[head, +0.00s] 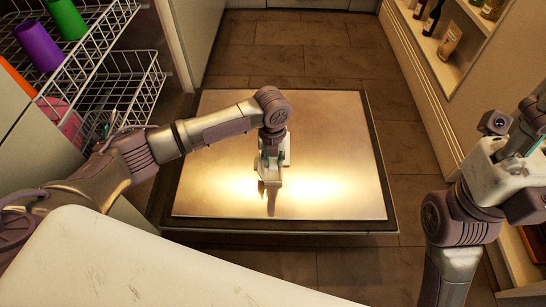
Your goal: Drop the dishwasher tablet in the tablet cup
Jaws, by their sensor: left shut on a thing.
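My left gripper (270,180) points down over the shiny metal inner face of the open dishwasher door (335,185), near its middle. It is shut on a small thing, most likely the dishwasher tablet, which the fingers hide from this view. The tablet cup cannot be made out; the gripper and the glare cover that part of the door. My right gripper (522,120) is raised at the right edge, away from the door. It is partly cut off, and its fingers do not show clearly.
White wire racks (85,60) stand at the left, holding a purple cup (38,46), a green cup (67,18) and a pink item (62,120). A shelf with bottles (449,41) is at the upper right. The tiled floor (300,62) beyond the door is clear.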

